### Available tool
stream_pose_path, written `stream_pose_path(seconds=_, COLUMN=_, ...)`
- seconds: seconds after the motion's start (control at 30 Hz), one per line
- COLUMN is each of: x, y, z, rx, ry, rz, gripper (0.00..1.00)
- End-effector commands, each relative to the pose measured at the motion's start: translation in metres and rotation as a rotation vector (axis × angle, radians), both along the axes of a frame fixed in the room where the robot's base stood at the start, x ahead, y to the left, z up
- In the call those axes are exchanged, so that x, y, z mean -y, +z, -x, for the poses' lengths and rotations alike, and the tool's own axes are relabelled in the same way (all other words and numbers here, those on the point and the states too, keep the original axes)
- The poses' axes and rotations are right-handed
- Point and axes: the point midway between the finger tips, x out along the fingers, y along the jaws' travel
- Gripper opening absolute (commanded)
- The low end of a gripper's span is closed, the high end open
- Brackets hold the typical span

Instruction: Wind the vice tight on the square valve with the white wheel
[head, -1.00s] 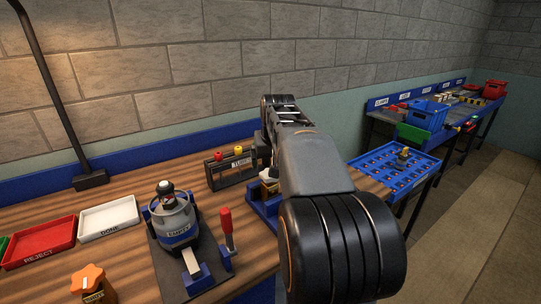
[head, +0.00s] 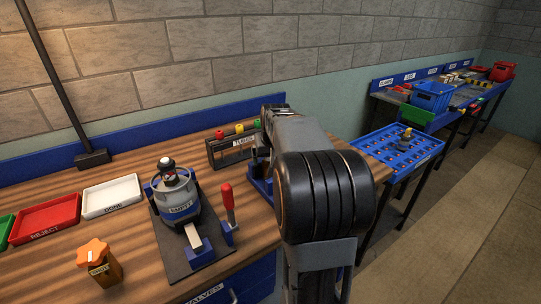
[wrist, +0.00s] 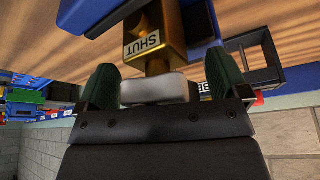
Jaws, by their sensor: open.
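The square valve (wrist: 172,35) is a brass block with a "SHUT" label, at the top centre of the wrist view. Its white wheel (wrist: 155,88) sits between my gripper's dark green fingers. My gripper (wrist: 160,72) is open, one finger on each side of the wheel; contact cannot be told. Blue parts of the vice (wrist: 88,14) show beside the valve. In the head view a blue bit of the vice (head: 258,186) shows left of my arm, which hides the valve, the wheel and my gripper. How tight the jaws sit cannot be told.
Left of my arm stand a grey round device (head: 176,200) on a dark plate with a red-handled lever (head: 228,205), an orange-handled valve (head: 98,262), and red (head: 45,220) and white (head: 112,197) trays. A small rack (head: 232,148) stands behind. A blue tray (head: 380,152) is at right.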

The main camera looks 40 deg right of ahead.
Motion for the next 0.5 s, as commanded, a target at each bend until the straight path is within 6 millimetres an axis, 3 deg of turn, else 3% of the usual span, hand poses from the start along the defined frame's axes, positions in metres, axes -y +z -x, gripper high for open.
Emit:
stream_pose_path(seconds=0.1, x=0.0, y=0.0001, z=0.0, rx=0.0, ry=0.0, rz=0.0, gripper=0.93)
stream_pose_path(seconds=0.5, x=0.0, y=0.0004, z=0.0001, rx=0.0, ry=0.0, rz=0.0, gripper=0.55)
